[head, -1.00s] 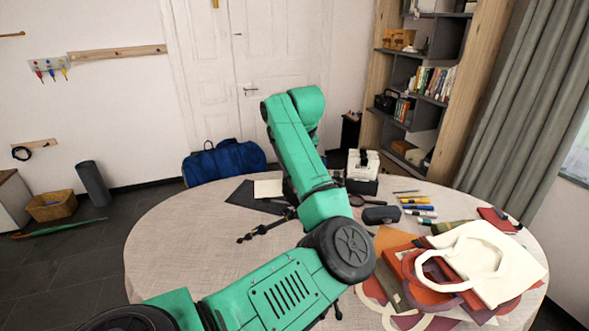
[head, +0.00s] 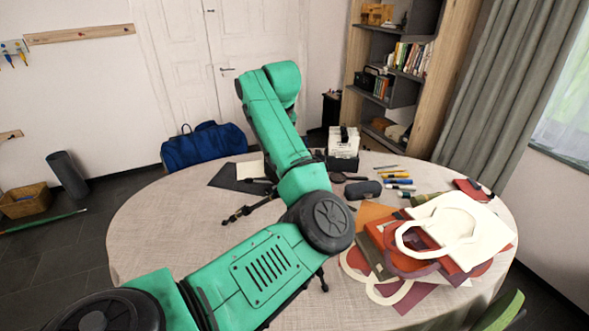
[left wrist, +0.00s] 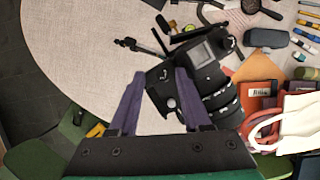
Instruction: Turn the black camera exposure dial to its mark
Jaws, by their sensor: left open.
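In the left wrist view a black camera (left wrist: 208,68) with a thick ribbed lens sits just beyond my left gripper (left wrist: 157,76). The gripper is open, its two purple fingers apart, with the right finger overlapping the camera's near-left side. A small round silvery knob (left wrist: 171,103) shows on the camera body near that finger. I cannot tell which control is the exposure dial, and its mark is not readable. In the head view my green left arm hides the camera and gripper; only thin black rods (head: 247,209) stick out beside it. My right gripper is in neither view.
The round cloth-covered table (head: 150,230) is clear at left. A dark case (head: 362,190), pens (head: 398,181) and a black-and-white box (head: 343,150) lie toward the back right. A pile of colored pieces with a cream bag (head: 465,235) covers the right side.

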